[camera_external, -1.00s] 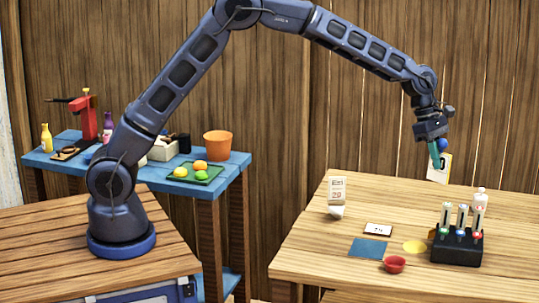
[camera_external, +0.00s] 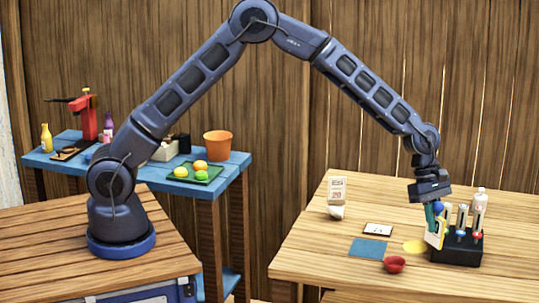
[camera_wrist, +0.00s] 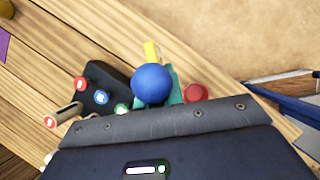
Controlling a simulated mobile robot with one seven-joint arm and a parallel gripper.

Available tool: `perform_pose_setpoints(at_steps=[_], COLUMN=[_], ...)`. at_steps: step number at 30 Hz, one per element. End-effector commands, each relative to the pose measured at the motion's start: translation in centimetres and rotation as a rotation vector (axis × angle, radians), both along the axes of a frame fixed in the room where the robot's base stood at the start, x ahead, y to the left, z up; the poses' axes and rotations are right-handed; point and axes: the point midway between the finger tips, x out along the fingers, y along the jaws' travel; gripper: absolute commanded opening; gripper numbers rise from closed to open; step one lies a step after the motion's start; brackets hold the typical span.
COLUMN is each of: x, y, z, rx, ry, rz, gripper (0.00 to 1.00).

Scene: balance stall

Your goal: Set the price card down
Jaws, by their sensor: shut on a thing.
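My gripper (camera_external: 433,216) has teal fingers and points down over the right table, at the left front of the black marker rack. It is shut on the price card (camera_external: 436,237), a white and yellow card with a blue ball at its top. The card hangs upright, close to the rack; I cannot tell whether it touches the table. In the wrist view the blue ball (camera_wrist: 151,84) sits between the fingers and hides most of the card; only a yellow edge (camera_wrist: 150,51) shows.
The black rack (camera_external: 457,251) holds several markers, with a white bottle (camera_external: 480,199) behind. The table's front left is clear.

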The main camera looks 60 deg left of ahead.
Motion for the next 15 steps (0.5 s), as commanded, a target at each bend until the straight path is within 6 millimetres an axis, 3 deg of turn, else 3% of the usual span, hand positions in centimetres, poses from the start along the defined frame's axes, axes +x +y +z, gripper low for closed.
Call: perform_pose_setpoints(at_steps=[6,15], x=[0.0,0.0], y=[0.0,0.0], z=[-4.3,-6.3], rx=[0.000,0.000], ry=[0.003,0.001], rz=[0.001,0.000], gripper=[0.00,0.00])
